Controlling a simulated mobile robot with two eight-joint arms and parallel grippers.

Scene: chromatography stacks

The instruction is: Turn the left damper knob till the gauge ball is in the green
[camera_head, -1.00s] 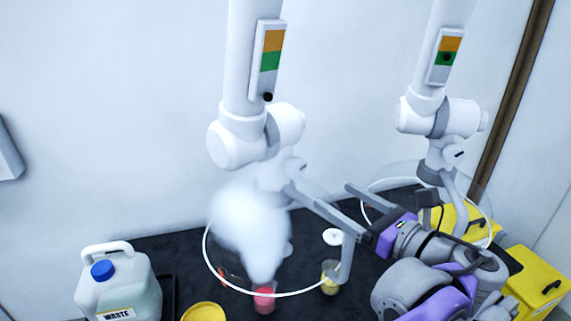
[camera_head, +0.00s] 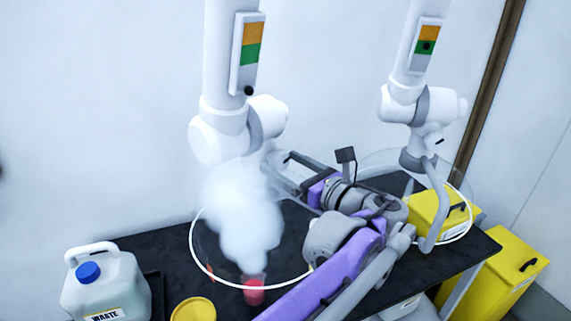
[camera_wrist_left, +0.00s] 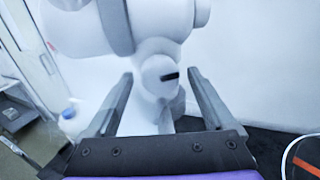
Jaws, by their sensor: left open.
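The left gauge (camera_head: 250,45) has an orange band on top, green in the middle and white below. Its black ball (camera_head: 249,90) sits at the bottom, below the green. The left damper knob (camera_wrist_left: 158,76), round and white with a dark horizontal mark, shows in the left wrist view; smoke and the duct joint hide it in the head view. My left gripper (camera_head: 274,167) is open beside the left duct. In the left wrist view its fingers (camera_wrist_left: 160,76) stand either side of the knob, apart from it as far as I can tell.
The right gauge (camera_head: 427,46) has its ball in the green, above the right knob (camera_head: 434,141). White smoke rises from a red beaker (camera_head: 254,292) under the left hood ring (camera_head: 205,265). A waste jug (camera_head: 108,285), yellow lid (camera_head: 194,310) and yellow bins (camera_head: 518,270) stand around.

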